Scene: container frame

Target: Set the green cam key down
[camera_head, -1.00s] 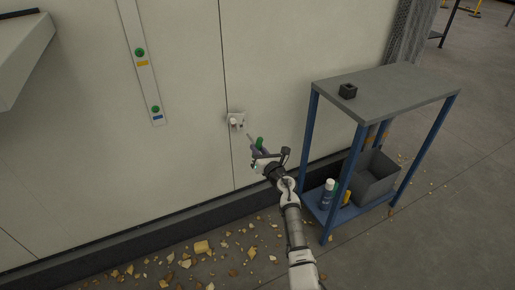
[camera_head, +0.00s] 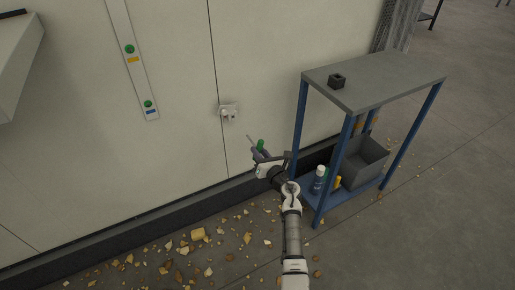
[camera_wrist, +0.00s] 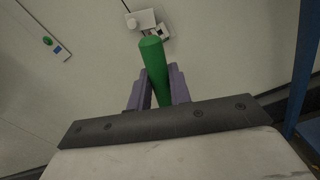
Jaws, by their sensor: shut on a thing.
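The green cam key (camera_wrist: 154,68) stands between the two purple fingers of my gripper (camera_wrist: 158,88) in the wrist view, and the fingers are shut on it. In the head view the green handle of the key (camera_head: 260,146) shows at the end of my arm, with a thin grey shaft pointing up and left from it. My gripper (camera_head: 261,155) is in front of the pale wall, left of the blue-legged table (camera_head: 395,78) and below its top. The lower part of the key is hidden by my gripper in the wrist view.
A small dark square holder (camera_head: 337,81) stands on the grey tabletop. A grey bin (camera_head: 363,165) and a spray can (camera_head: 319,178) are on the lower shelf. A white lock fitting (camera_head: 228,112) is on the wall. Yellowish debris (camera_head: 197,234) lies on the floor.

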